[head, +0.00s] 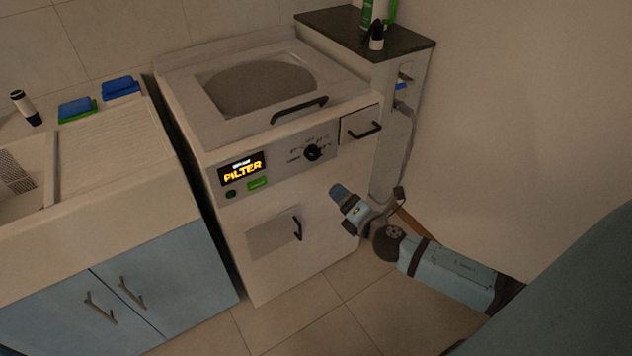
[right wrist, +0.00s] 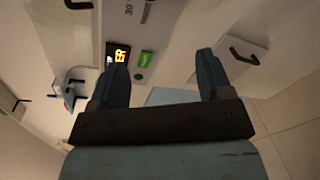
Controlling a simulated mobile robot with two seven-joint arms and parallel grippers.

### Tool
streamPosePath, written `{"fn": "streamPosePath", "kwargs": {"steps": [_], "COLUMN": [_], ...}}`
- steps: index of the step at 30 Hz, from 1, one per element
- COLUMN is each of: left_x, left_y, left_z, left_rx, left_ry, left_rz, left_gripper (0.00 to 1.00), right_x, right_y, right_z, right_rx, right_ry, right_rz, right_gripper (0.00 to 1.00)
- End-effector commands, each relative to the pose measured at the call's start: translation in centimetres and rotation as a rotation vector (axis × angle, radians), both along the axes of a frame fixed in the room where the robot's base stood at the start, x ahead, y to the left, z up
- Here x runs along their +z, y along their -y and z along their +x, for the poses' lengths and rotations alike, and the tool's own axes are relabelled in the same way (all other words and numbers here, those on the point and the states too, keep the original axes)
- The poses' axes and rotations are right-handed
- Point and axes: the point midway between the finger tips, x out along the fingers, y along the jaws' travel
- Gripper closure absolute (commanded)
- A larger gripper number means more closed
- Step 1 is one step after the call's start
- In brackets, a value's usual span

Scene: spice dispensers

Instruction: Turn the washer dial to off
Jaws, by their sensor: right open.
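The washer (head: 270,130) is a white top-loading machine with a sloped front panel. Its dial (head: 313,153) is a small black knob on the panel, right of the display (head: 242,171), which reads FILTER in yellow. The dial's setting is too small to read. My right gripper (head: 337,190) is in front of the washer, below and right of the dial, apart from it. In the right wrist view its two fingers (right wrist: 163,75) are spread and empty. That view also shows part of the display (right wrist: 122,53). The dial is not clear there. My left gripper is not in view.
A drawer with a black handle (head: 362,130) sits right of the dial, and a lower door (head: 273,233) is below. A dark-topped stand (head: 410,40) holding bottles is at the right. A sink counter (head: 110,150) is at the left. The floor in front is clear.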

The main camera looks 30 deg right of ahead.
Motion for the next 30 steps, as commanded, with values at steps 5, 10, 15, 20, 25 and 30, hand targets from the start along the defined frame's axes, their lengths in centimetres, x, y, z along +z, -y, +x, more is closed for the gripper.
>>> {"fn": "streamPosePath", "kwargs": {"steps": [5,10,15,20,25,30], "left_x": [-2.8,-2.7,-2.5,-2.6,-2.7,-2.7], "left_y": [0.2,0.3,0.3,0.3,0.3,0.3], "left_z": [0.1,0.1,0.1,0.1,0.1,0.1], "left_rx": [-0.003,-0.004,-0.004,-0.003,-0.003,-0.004], "left_ry": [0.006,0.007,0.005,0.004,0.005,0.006], "left_rz": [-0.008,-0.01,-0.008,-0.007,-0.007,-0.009], "left_gripper": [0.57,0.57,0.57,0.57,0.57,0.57], "right_x": [-0.6,0.1,0.3,0.3,0.2,0.1], "right_y": [1.9,2.3,2.3,2.3,2.3,2.3], "right_z": [2.2,3.2,5.3,8.6,12.1,14.8], "right_rx": [0.026,0.03,0.028,0.028,0.028,0.028], "right_ry": [0.095,0.118,0.119,0.119,0.119,0.117], "right_rz": [-0.28,-0.352,-0.351,-0.348,-0.346,-0.346], "right_gripper": [0.28,0.28,0.28,0.28,0.28,0.28]}}
